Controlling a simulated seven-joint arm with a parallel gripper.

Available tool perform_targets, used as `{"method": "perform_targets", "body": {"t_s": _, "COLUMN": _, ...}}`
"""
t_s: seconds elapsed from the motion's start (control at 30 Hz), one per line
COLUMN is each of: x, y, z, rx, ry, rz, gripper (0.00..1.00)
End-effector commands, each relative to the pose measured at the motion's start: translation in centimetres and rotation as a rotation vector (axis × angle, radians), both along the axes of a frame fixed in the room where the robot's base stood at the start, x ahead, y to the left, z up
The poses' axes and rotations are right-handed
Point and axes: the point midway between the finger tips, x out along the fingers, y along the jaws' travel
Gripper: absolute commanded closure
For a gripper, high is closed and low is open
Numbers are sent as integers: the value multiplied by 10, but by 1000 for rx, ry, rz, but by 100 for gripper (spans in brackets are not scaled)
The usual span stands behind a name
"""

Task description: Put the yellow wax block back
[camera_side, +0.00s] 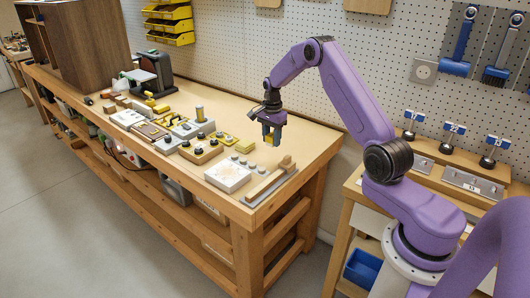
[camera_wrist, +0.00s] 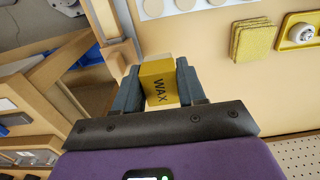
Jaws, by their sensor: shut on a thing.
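The yellow wax block (camera_wrist: 158,84), printed "WAX", is between the two fingers of my gripper (camera_wrist: 159,90) in the wrist view. My gripper is shut on it. In the side view my gripper (camera_side: 270,134) holds the block (camera_side: 269,139) above the right part of the bench, near its back edge. The block looks clear of the bench top, but the exact height is hard to tell. Its place of origin cannot be made out for sure.
The wooden workbench (camera_side: 318,141) carries a white board with round pads (camera_side: 228,175), a wooden fixture (camera_side: 270,182) at the right end, yellow pads (camera_side: 245,145) and several knobbed boxes. Yellow pads (camera_wrist: 252,40) also show in the wrist view. The bench top behind my gripper is bare.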

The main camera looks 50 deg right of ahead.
Motion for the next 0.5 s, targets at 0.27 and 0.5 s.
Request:
{"method": "perform_targets", "body": {"t_s": 0.27, "x": 27, "y": -10, "z": -38, "rx": 1, "ry": 2, "rz": 0, "gripper": 88}}
{"method": "perform_targets", "body": {"t_s": 0.5, "x": 40, "y": -16, "z": -53, "rx": 0, "ry": 1, "rz": -2, "gripper": 88}}
